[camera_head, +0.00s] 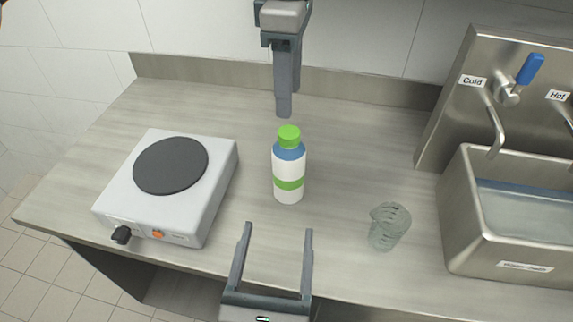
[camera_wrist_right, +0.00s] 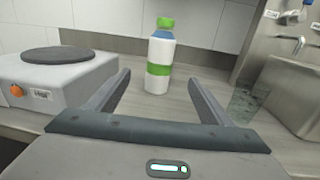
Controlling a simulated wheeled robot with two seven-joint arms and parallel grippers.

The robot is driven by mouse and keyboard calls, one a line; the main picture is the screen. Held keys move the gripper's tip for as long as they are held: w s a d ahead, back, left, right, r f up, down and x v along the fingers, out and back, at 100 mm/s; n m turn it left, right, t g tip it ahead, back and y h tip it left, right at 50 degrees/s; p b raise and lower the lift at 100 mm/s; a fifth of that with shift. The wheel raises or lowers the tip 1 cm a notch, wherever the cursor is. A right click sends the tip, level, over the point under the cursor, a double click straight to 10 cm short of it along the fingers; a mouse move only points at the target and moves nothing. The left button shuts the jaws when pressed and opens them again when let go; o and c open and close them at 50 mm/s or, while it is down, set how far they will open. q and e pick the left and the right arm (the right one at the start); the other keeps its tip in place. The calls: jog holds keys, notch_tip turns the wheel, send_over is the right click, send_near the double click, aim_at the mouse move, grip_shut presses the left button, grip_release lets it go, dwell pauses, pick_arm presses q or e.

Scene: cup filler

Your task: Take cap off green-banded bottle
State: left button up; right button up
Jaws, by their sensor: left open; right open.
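The bottle (camera_head: 288,168) stands upright on the counter, white with a blue shoulder and a green band (camera_head: 289,184). Its green cap (camera_head: 289,136) is on top. In the right wrist view the bottle (camera_wrist_right: 158,56) stands beyond the fingertips, with its green cap (camera_wrist_right: 166,22) on. My right gripper (camera_head: 279,230) is open and empty, in front of the bottle and apart from it, with the bottle roughly between its fingers' lines. My left gripper (camera_head: 284,112) is above and behind the cap, pointing down; its fingers overlap in this view, and I see nothing held.
A hotplate (camera_head: 205,205) with a dark round plate stands left of the bottle. A clear beaker (camera_head: 388,228) stands to the right. A metal sink (camera_head: 462,215) with cold and hot taps is at far right. The counter around the bottle is clear.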

aim_at(289, 167)
pick_arm(q)
jog(key=shift+s, duration=0.1)
pick_arm(e)
jog(key=shift+s, duration=0.1)
jog(key=w, duration=0.5)
jog(key=w+d, duration=0.1)
jog(key=w, duration=0.5)
jog(key=w+d, duration=0.1)
jog(key=w, duration=0.5)
jog(key=shift+w, duration=0.25)
jog(key=shift+c, duration=0.7)
grip_shut()
pick_arm(q)
jog(key=m, duration=0.4)
jog(key=shift+s+d, duration=0.1)
jog(key=shift+d, duration=0.1)
jog(key=m, duration=0.5)
jog(key=shift+f, duration=0.1)
jog(key=m, duration=0.4)
jog(key=shift+m, duration=0.3)
jog(key=m, duration=0.4)
jog(key=shift+a, duration=0.15)
